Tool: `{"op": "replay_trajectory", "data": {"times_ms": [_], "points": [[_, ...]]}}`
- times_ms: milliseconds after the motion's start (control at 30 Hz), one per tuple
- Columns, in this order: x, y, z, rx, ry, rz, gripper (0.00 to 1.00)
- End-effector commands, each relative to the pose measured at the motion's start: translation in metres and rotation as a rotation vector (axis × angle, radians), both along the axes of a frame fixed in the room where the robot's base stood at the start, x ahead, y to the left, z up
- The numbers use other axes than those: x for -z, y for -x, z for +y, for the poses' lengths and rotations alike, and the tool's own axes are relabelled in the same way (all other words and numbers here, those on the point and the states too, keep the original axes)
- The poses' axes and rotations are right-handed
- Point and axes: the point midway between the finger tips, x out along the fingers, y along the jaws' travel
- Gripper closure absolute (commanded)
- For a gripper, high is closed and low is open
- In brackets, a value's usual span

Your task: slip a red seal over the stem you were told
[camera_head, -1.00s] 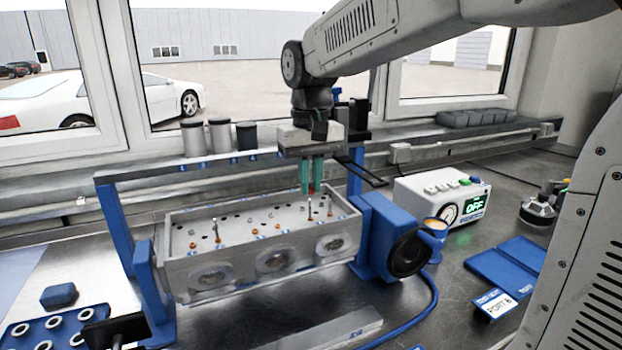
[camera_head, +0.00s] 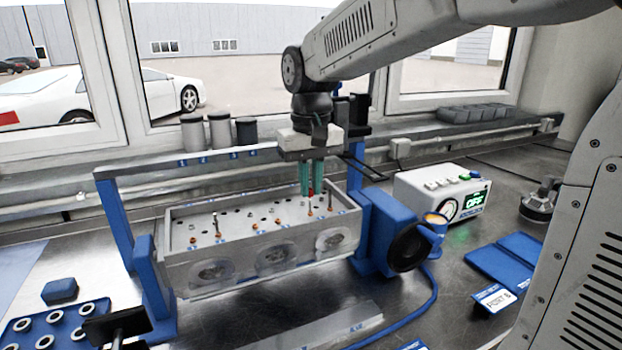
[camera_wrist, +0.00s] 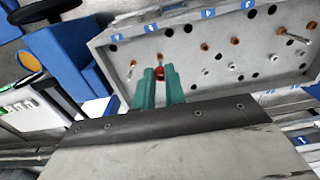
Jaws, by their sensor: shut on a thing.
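My gripper (camera_head: 312,178) has green fingers and is shut on a small red seal (camera_wrist: 160,72), which shows between the fingertips in the wrist view. The grey cylinder head (camera_head: 262,244) lies in a blue stand. Thin upright stems rise from its top face, one at the left (camera_head: 217,226) and one at the right (camera_head: 330,196). In the wrist view one stem (camera_wrist: 160,59) stands just beyond the seal; I cannot tell if they touch. Another stem (camera_wrist: 294,37) is at the far right there. Several orange-brown seats show in the face.
The stand's blue post (camera_head: 114,222) and top rail (camera_head: 180,164) border the head. A white control box (camera_head: 440,196) reading OFF stands at the right. A blue tray of ring-shaped parts (camera_head: 45,325) lies at front left.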

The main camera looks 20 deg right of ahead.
Motion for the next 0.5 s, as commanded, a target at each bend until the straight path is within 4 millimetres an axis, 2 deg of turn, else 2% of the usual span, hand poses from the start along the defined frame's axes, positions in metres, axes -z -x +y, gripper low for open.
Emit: {"op": "replay_trajectory", "data": {"times_ms": [500], "points": [[0.0062, 0.0, 0.0, 0.0, 0.0, -0.001, 1.0]]}}
